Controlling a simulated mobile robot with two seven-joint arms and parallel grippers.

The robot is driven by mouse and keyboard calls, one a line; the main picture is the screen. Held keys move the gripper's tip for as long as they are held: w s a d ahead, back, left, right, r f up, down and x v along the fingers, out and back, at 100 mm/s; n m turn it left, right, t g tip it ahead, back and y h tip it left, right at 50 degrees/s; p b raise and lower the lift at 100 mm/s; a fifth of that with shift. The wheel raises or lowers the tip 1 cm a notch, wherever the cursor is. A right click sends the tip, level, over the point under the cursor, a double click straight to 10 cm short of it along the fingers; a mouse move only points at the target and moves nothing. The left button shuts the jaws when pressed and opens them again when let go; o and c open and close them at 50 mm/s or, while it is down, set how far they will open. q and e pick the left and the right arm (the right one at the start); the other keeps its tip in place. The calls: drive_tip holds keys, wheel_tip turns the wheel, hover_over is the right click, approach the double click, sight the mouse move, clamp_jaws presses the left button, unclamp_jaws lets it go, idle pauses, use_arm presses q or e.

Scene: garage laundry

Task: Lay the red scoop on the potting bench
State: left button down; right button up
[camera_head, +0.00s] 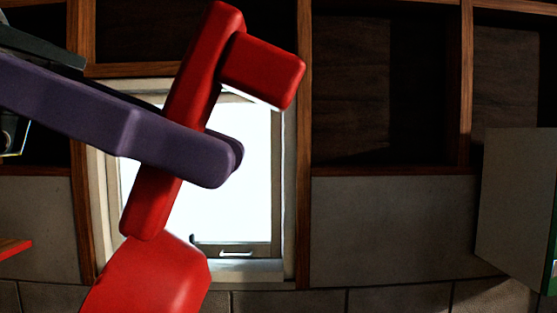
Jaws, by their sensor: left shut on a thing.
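The red scoop (190,95) is close in front of the camera, left of centre in the head view. It is held up in the air and tilted, its long bar running from upper right to lower left. A short red block sticks out to the right at its top, and a broad red part at its bottom runs out of the picture. My left gripper (222,161), with purple fingers, comes in from the left and is shut on the scoop's bar. One finger crosses in front and hides part of it. My right gripper is not in view. I cannot make out a potting bench.
Behind the scoop is a bright window (250,185) in a wall with wooden posts (303,150) and grey panels. A pale box-like thing with a green edge (515,200) stands at the right. A thin red-edged piece (14,246) shows at the left edge.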

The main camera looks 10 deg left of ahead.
use_arm(q)
drive_tip(key=w+d+n+t+y, duration=0.2)
drive_tip(key=w+d+n+t, duration=0.2)
drive_tip(key=d, duration=0.4)
drive_tip(key=shift+w+d+n+t, duration=0.3)
drive_tip(key=shift+w+t, duration=0.2)
drive_tip(key=shift+w, duration=0.3)
